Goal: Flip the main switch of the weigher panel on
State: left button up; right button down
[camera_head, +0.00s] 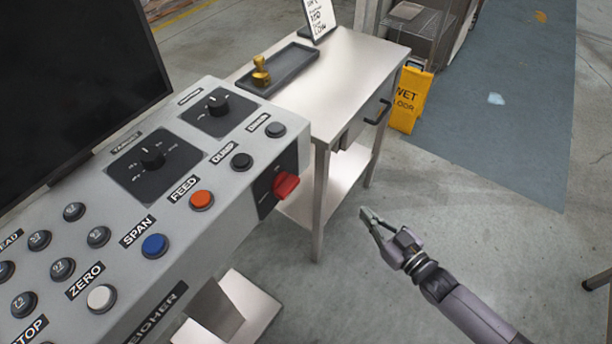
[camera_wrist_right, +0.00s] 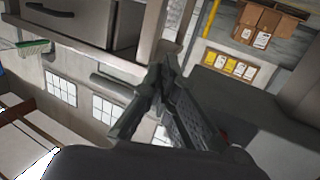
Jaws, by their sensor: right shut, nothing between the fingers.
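The weigher panel (camera_head: 222,232) is a grey sloped console at the left of the head view, with labelled buttons and dials. Its main switch (camera_head: 286,185) is a red handle on a black plate on the panel's right end face. Small lettering on that plate is unreadable. My right gripper (camera_head: 369,214) is shut and empty, to the right of the red switch and apart from it, over the floor. In the right wrist view my right gripper (camera_wrist_right: 160,80) also shows with its fingers together. My left gripper is not in view.
A steel table (camera_head: 345,75) with a drawer handle stands beyond the panel, bearing a dark tray (camera_head: 290,75) with a brass stamp (camera_head: 261,72) and a sign (camera_head: 319,18). A yellow wet-floor sign (camera_head: 410,98) stands behind. Floor around my right gripper is clear.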

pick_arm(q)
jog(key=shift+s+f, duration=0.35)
pick_arm(e)
jog(key=s+a+r+n+y, duration=0.1)
jog(key=s+a+r+y, duration=0.1)
jog(key=r, duration=0.4)
jog(key=s+a+r+n+g+y, duration=0.1)
jog(key=s+a+r+y, duration=0.1)
jog(key=r, duration=0.5)
jog(key=s+a+r+n+y, duration=0.2)
jog(key=s+a+r+y, duration=0.1)
jog(key=r, duration=0.3)
jog(key=shift+a+r+g+y, duration=0.15)
jog(key=shift+a+g+y, duration=0.15)
jog(key=shift+a+y, duration=0.35)
jog(key=shift+w+d, duration=0.1)
notch_tip(320, 180, up, 4)
jog(key=p, duration=0.2)
send_over(286, 186)
jog(key=d, duration=0.4)
jog(key=f, duration=0.3)
jog(key=shift+w+a+f, duration=0.1)
jog(key=shift+w+f, duration=0.1)
jog(key=shift+w, duration=0.2)
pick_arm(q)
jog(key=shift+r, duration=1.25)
pick_arm(e)
jog(key=shift+f, duration=0.7)
